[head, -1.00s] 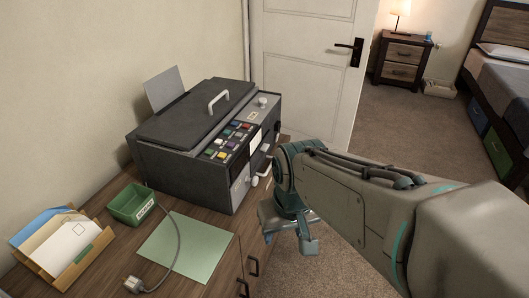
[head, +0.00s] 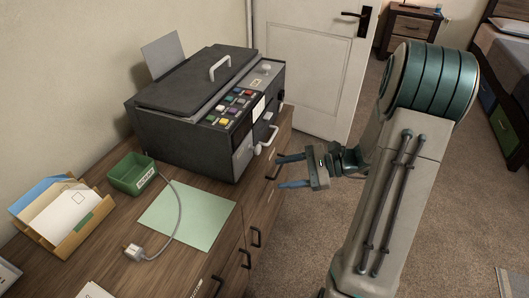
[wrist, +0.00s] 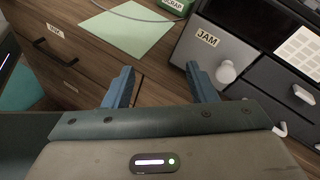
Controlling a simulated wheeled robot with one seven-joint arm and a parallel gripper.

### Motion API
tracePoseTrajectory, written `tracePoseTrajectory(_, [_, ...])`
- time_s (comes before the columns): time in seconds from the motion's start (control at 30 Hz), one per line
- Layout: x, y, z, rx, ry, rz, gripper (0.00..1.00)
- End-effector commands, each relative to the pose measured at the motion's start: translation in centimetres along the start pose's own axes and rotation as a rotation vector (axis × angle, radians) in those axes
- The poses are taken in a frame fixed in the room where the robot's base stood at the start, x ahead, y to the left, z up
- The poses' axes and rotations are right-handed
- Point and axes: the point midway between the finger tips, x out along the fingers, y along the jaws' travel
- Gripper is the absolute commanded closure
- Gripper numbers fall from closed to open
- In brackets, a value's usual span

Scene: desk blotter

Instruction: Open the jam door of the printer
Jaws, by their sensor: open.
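The dark grey printer (head: 185,130) stands on the wooden desk, its front facing right. Its jam door (head: 241,157) is a light grey panel low on that front and looks shut. In the wrist view the door (wrist: 197,52) bears a JAM label and a white knob (wrist: 226,72). My gripper (head: 281,172) is open and empty, off the desk's front edge, to the right of the door. In the wrist view my gripper (wrist: 160,70) has its two blue fingers apart, left of the knob and touching nothing that I can see.
Beside the jam door is a dark drawer front with a white handle (wrist: 303,93). Desk drawers with dark handles (head: 256,237) lie below. A green scrap tray (head: 132,173), a green sheet (head: 188,214) and a grey cable with a plug (head: 134,252) lie left.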

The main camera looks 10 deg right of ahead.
Motion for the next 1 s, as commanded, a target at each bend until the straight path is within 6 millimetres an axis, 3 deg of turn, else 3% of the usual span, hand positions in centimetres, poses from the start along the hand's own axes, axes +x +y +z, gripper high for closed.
tracePoseTrajectory(0.03, [-1.0, -0.7, -1.7, 0.051, -0.032, -0.084, 0.48])
tracePoseTrajectory(0.2, [-3.9, -2.8, -5.1, 0.150, -0.113, -0.303, 0.48])
tracePoseTrajectory(0.43, [-5.4, -3.9, -6.8, 0.192, -0.152, -0.419, 0.48])
tracePoseTrajectory(0.57, [-4.2, -4.4, -6.7, 0.193, -0.155, -0.422, 0.48])
tracePoseTrajectory(1.0, [3.9, -8.1, -5.8, 0.192, -0.153, -0.419, 0.48])
